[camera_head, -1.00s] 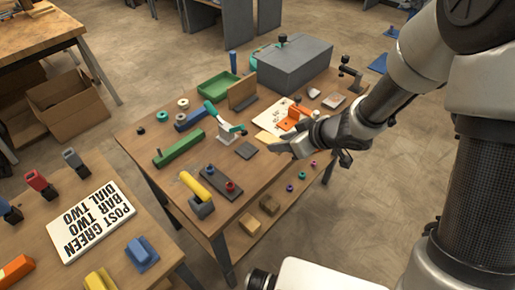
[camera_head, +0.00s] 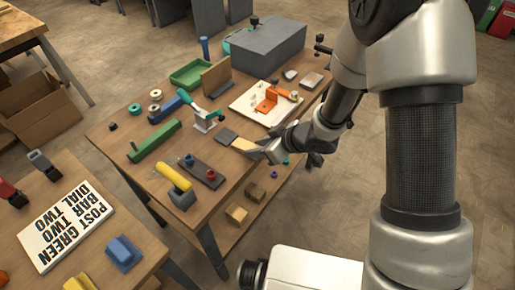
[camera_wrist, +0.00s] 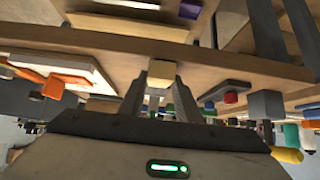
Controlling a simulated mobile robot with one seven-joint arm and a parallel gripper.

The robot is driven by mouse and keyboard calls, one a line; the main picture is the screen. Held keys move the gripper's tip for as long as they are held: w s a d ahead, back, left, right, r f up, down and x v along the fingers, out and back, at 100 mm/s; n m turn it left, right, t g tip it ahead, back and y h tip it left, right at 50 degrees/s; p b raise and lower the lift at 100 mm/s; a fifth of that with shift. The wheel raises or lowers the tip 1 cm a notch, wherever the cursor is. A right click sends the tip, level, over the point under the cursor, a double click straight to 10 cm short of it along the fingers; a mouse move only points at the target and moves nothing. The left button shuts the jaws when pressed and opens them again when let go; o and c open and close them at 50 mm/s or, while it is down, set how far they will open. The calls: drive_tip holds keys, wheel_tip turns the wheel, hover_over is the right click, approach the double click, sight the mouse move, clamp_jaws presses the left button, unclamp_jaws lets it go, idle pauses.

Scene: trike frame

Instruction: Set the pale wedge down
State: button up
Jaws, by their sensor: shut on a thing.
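The pale wedge (camera_head: 243,144) is a small cream-yellow block at the tip of my gripper (camera_head: 257,150). It also shows between the two fingers in the wrist view (camera_wrist: 162,72). My gripper is shut on it. The fingers hide part of the wedge.
An orange bracket (camera_head: 267,102) sits on a white board (camera_head: 245,104) behind the wedge. A dark plate with red and blue knobs (camera_head: 197,171) lies nearer the front. A grey box (camera_head: 264,48) stands at the back.

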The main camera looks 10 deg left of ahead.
drive_tip(key=shift+f, duration=0.15)
drive_tip(key=o, duration=1)
